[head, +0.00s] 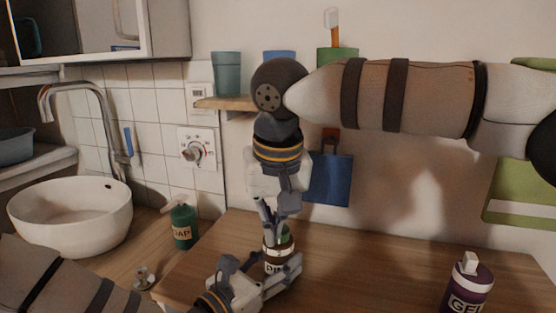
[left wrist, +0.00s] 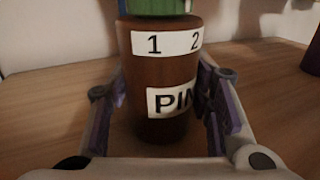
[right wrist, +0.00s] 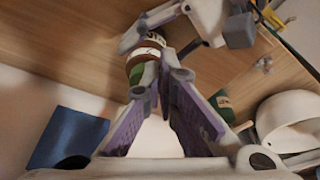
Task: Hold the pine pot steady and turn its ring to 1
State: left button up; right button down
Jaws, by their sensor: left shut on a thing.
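The pine pot (head: 276,268) is brown with a white "PIN..." label and stands upright on the wooden counter. My left gripper (head: 268,283) is shut around its body; in the left wrist view the pot (left wrist: 160,70) sits between the fingers. A white strip with 1 and 2 (left wrist: 167,44) is near its top, under a green part (left wrist: 158,7) cut off by the frame. I cannot tell which number is set. My right gripper (head: 268,218) points down from above, its tips close together beside the green top (head: 286,233). In the right wrist view the pot (right wrist: 148,52) lies beyond the tips.
A purple gel bottle (head: 468,287) stands at the right of the counter (head: 370,260). A green soap bottle (head: 183,226) and a white basin (head: 72,215) are at the left. A shelf (head: 222,103) with cups and a blue hanging thing (head: 331,180) are behind.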

notch_tip(320, 180, up, 4)
jog(key=shift+f, duration=0.2)
jog(key=shift+w+d+f, duration=0.2)
jog(key=shift+d+f, duration=0.3)
jog(key=shift+f, duration=0.55)
jog(key=shift+w+d+f, duration=0.25)
jog(key=shift+d+f, duration=0.3)
jog(key=shift+f, duration=0.45)
jog(key=shift+w+d+f, duration=0.2)
jog(key=shift+d+f, duration=0.3)
jog(key=shift+f, duration=0.55)
jog(key=shift+f, duration=0.1)
pick_arm(q)
jog(key=shift+d, duration=0.1)
pick_arm(e)
jog(key=shift+a, duration=0.1)
